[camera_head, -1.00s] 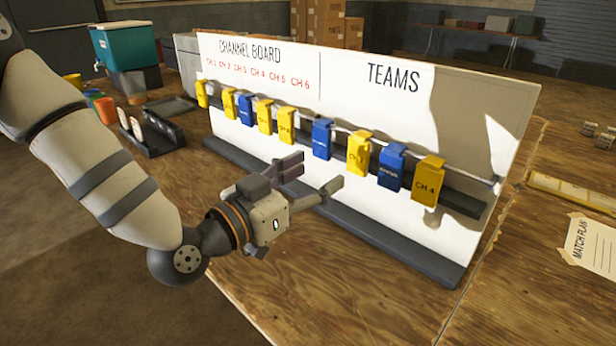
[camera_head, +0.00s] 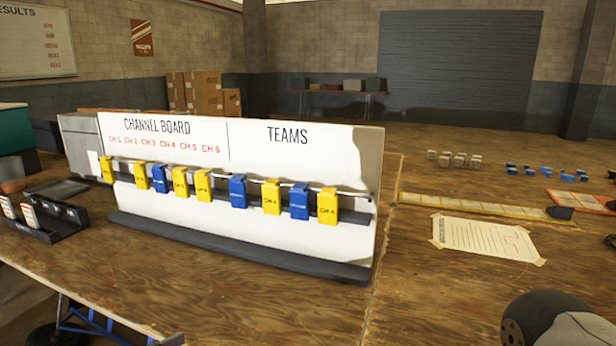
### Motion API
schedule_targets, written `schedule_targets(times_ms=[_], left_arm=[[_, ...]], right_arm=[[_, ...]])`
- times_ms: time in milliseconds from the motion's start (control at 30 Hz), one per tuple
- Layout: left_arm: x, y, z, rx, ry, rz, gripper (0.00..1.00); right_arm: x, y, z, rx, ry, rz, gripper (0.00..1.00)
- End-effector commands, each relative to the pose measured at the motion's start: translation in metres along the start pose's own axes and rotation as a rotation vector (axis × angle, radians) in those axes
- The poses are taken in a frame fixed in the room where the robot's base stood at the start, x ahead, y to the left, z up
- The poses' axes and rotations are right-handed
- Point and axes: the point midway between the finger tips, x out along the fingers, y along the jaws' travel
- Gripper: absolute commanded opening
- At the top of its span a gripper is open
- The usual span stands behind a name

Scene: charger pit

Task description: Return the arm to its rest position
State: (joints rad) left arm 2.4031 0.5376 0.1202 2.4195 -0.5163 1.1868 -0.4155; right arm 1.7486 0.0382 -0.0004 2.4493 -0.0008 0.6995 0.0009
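The channel board (camera_head: 330,245) stands upright on the wooden table, with the headings "CHANNEL BOARD" and "TEAMS". Several yellow clips, such as the one at the right end (camera_head: 328,206), and blue clips, such as one near the middle (camera_head: 238,191), hang along its rail. Neither of my grippers shows in the head view. A dark and pale rounded arm link of mine is in the bottom right corner, apart from the board; its gripper is out of frame.
A black holder (camera_head: 45,225) with white-and-red items stands at the left. A taped paper sheet (camera_head: 487,236) and a yellow strip (camera_head: 480,206) lie on the right part of the table (camera_head: 440,300). Small grey blocks (camera_head: 458,160) and blue pieces (camera_head: 545,172) lie farther back.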

Motion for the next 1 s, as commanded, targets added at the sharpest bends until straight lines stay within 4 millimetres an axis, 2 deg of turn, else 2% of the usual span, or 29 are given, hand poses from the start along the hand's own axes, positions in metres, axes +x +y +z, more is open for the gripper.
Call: schedule_targets(times_ms=[33, 167, 200, 267, 300, 400, 500, 600, 1000], left_arm=[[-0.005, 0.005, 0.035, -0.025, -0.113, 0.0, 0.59], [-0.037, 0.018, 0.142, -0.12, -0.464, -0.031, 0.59], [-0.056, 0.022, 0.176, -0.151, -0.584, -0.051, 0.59], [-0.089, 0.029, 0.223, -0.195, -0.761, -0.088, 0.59], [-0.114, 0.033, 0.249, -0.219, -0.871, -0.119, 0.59], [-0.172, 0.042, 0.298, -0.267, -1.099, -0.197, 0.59], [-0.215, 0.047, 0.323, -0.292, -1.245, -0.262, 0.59], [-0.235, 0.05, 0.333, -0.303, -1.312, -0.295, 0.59], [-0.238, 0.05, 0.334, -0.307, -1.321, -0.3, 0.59]], right_arm=[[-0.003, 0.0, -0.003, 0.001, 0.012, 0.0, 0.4], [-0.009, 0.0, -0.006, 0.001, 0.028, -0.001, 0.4], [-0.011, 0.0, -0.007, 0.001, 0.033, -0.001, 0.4], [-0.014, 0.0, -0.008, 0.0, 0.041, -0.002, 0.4], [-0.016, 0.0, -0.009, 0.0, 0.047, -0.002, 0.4], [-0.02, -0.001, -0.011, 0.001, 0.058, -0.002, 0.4], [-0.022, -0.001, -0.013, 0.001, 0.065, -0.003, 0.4], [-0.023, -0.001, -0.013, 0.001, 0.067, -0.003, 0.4], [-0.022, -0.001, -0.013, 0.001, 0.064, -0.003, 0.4]])
